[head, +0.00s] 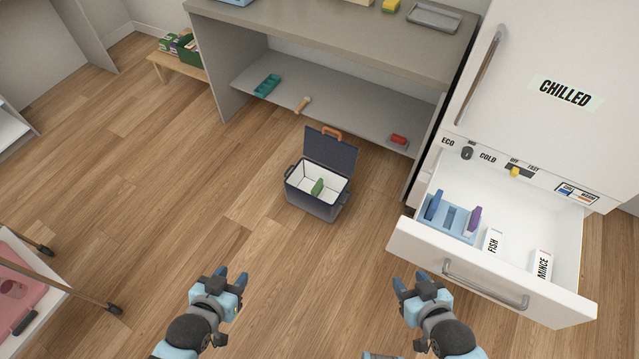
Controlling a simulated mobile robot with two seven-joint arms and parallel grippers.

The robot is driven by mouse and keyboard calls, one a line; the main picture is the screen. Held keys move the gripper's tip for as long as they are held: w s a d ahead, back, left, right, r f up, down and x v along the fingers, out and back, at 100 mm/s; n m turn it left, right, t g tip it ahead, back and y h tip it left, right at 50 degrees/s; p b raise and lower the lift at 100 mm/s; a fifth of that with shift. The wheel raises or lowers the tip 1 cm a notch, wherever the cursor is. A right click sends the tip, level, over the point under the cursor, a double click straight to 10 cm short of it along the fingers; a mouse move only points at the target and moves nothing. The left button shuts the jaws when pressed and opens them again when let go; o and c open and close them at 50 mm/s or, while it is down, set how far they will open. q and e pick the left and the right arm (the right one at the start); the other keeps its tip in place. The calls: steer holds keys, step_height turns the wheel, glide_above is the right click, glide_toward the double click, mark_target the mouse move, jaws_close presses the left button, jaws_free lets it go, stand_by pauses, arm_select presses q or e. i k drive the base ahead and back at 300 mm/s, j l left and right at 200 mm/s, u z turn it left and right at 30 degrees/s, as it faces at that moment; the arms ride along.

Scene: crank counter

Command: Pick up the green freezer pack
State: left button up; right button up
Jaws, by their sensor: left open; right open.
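The green freezer pack (317,186) stands inside an open dark blue cool box (312,204) on the floor, in the middle of the head view. The box has a white inside, and its lid (330,155) with an orange handle is tipped up at the back. My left gripper (229,277) is open and empty, in front of the box and to its left. My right gripper (411,281) is open and empty, in front of the box and to its right, near the drawer. Both are well apart from the pack.
A fridge drawer (480,290) is pulled out at the right, holding a blue rack (452,218) with a blue and a purple pack, and FISH and MINCE packets. A counter (340,35) with a lower shelf stands behind the box. The wooden floor (180,200) to the left is clear.

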mark_target(318, 186)
steer(key=z, duration=1.8)
steer(key=u, duration=1.85)
steer(key=i+j, duration=0.35)
steer(key=i+j+u, duration=0.15)
steer(key=i+j, duration=0.2)
steer(key=i, duration=0.2)
